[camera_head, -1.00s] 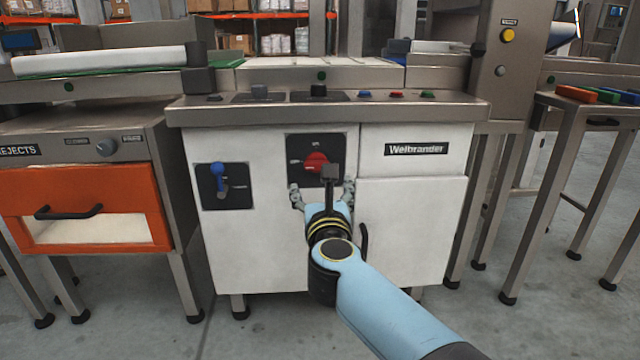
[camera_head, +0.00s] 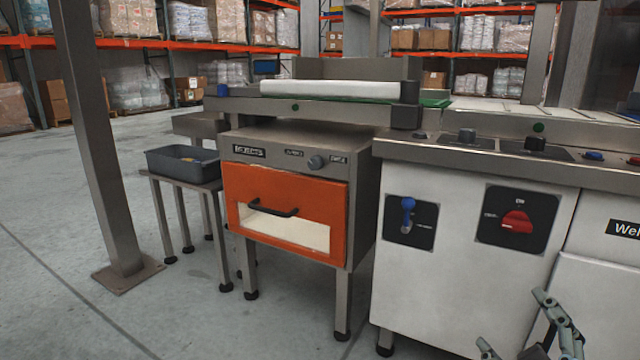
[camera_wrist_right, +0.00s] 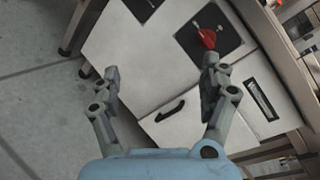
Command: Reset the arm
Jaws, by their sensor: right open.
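My right gripper (camera_head: 515,325) shows at the bottom right of the head view, in front of the white cabinet (camera_head: 455,290). It is open with nothing between its fingers; the wrist view also shows the spread gripper (camera_wrist_right: 160,80). The red rotary switch (camera_head: 517,222) sits on its black plate on the cabinet front, above and apart from the gripper. In the wrist view the red switch (camera_wrist_right: 207,38) appears beyond the right fingertip. Most of my right arm is out of the head view. My left gripper is not in view.
A blue lever (camera_head: 407,213) is left of the red switch. The rejects unit with an orange drawer (camera_head: 290,226) stands left of the cabinet. A grey bin (camera_head: 183,160) sits on a small stand. A steel post (camera_head: 100,150) rises at left. Open floor lies in front.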

